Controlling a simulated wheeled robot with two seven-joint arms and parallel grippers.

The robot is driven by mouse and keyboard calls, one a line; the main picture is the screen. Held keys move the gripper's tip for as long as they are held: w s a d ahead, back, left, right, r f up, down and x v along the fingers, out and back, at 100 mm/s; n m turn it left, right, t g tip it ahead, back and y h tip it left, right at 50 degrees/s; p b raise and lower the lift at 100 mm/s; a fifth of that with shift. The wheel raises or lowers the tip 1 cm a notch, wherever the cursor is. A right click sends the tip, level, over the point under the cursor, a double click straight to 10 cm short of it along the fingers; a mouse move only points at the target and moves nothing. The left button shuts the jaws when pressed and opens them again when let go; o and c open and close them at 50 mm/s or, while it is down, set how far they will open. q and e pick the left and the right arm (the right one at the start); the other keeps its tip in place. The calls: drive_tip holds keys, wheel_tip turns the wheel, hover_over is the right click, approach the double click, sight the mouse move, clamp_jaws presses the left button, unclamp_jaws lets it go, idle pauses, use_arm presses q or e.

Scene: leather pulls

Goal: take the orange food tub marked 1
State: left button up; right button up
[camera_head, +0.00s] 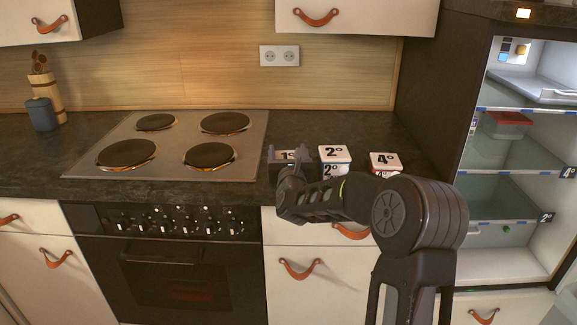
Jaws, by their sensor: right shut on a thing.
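The tub marked 1 (287,156) is on the dark counter, right of the stove top. Only part of its labelled lid shows between the fingers; its orange body is hidden behind my gripper. My right gripper (288,160) is shut on this tub, with one finger at each side of it. My right arm comes up from the lower right and crosses in front of the counter edge. My left gripper is not in view.
White-lidded tubs marked 2 (335,153) stand stacked just right of my gripper. A tub marked 4 (385,160) stands farther right. The stove top (180,145) is bare at left. An open fridge (510,150) with a red-lidded container (507,118) is at right.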

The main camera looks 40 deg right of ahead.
wheel_tip(320, 180, up, 10)
drive_tip(key=shift+r, duration=0.1)
idle(0.5)
idle(0.6)
